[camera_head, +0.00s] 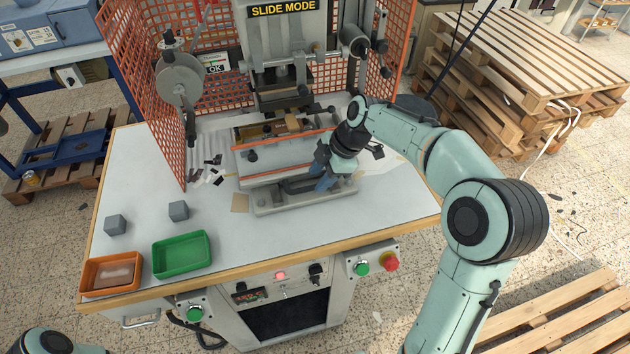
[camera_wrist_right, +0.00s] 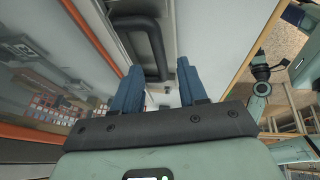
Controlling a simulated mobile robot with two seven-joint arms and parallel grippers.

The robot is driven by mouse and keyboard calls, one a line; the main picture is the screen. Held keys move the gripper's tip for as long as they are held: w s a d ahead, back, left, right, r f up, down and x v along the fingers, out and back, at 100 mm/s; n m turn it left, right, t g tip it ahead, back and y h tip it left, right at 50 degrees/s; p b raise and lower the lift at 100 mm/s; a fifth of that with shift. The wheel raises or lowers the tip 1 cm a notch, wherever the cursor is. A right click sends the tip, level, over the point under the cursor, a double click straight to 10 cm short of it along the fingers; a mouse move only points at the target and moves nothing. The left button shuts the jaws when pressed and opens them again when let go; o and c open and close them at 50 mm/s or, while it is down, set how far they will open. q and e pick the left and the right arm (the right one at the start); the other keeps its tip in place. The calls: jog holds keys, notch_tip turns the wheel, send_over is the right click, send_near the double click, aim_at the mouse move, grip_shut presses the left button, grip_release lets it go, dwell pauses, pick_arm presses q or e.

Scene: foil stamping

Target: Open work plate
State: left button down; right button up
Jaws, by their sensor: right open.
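The work plate (camera_head: 277,168) is a grey, orange-edged assembly on the table under the stamping press. A dark bar handle (camera_head: 295,186) runs along its front part. My right gripper (camera_head: 323,172) is at the right end of the handle, pointing down. In the right wrist view, my right gripper (camera_wrist_right: 160,70) is open, with a clear gap between its fingers. Whether the fingers touch the handle cannot be told. My left gripper is out of view.
An orange tray (camera_head: 85,276) and a green tray (camera_head: 160,265) stand at the front left, near two grey cubes (camera_head: 179,210). Orange mesh guards (camera_head: 133,50) flank the press (camera_head: 290,45). A control panel (camera_head: 282,292) is below the table edge. The table's left side is mostly clear.

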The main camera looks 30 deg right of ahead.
aim_at(312, 186)
jog(key=shift+x, duration=1.6)
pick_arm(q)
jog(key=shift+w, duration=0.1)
